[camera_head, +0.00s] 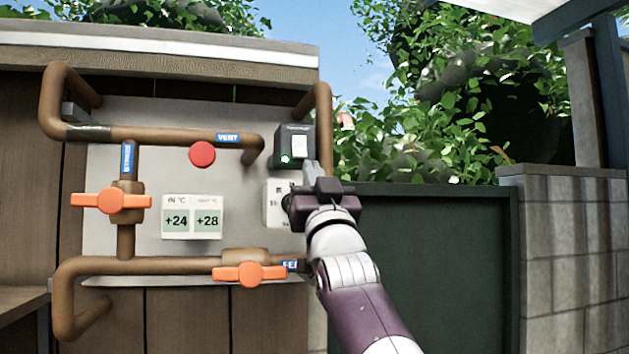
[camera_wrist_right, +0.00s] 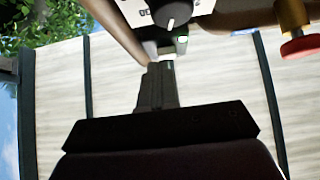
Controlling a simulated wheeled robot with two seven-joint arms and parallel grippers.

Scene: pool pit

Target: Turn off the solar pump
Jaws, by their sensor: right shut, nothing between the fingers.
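A dark switch box (camera_head: 281,147) with a white rocker (camera_head: 300,147) is mounted on the upper right of the grey panel in the head view. I cannot read the box's label. My right gripper (camera_head: 312,169) is shut and empty, its fingertips just below and right of the box. In the right wrist view the closed fingers (camera_wrist_right: 156,80) point at the partly hidden box; I cannot tell if they touch. My left gripper is not in view.
A white plate (camera_head: 273,203), partly hidden by my gripper, sits below the box; a dark knob (camera_wrist_right: 172,14) shows in the wrist view. Brown pipes (camera_head: 185,134), orange valves (camera_head: 111,201), (camera_head: 249,274), a red round part (camera_head: 202,154) and temperature displays (camera_head: 192,218) surround it. A green gate (camera_head: 430,270) stands right.

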